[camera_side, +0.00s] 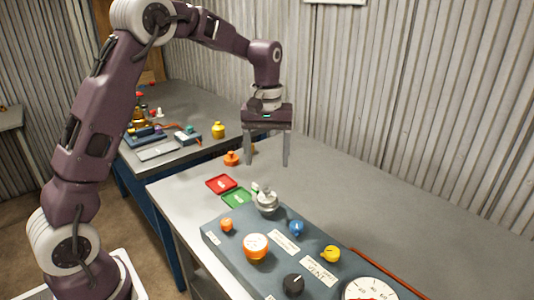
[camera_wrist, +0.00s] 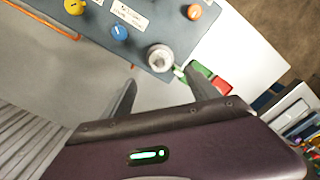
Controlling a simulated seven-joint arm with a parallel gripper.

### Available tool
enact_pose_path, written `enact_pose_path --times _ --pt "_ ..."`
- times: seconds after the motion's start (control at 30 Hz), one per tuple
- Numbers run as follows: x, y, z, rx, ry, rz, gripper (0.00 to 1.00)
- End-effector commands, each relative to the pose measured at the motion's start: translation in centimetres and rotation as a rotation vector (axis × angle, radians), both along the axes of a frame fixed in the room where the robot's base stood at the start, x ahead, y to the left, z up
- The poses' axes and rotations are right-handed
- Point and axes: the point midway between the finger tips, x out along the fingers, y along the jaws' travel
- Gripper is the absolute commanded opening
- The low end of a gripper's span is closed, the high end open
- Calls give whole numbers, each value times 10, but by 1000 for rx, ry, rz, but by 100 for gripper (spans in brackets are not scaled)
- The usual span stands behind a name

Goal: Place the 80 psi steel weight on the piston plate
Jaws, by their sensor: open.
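My gripper (camera_side: 267,162) hangs above the bench with its two fingers apart and nothing between them; its fingers also show in the wrist view (camera_wrist: 160,80). A round silver metal piece (camera_side: 266,203) stands at the rear edge of the blue-grey panel; it also shows in the wrist view (camera_wrist: 159,58), just beyond the fingers. It looks like the piston top, but I cannot tell whether a steel weight rests on it. A small orange weight-like piece (camera_side: 231,158) stands on the bench left of my gripper. No 80 psi marking is readable.
A red tray (camera_side: 221,184) and a green tray (camera_side: 237,197) lie left of the silver piece. The panel (camera_side: 225,247) carries several coloured knobs and a dial gauge (camera_side: 369,290). A yellow piece (camera_side: 218,130) stands on the back bench. The bench right of the gripper is clear.

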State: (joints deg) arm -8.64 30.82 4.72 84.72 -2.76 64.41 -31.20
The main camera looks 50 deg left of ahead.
Motion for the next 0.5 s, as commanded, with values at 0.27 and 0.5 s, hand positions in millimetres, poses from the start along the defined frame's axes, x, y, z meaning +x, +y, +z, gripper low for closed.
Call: enact_pose_path --times 0.27,0.5 --pt "-3 -2 17 0 -6 -8 69" --pt "-99 -45 96 28 -183 -276 69"
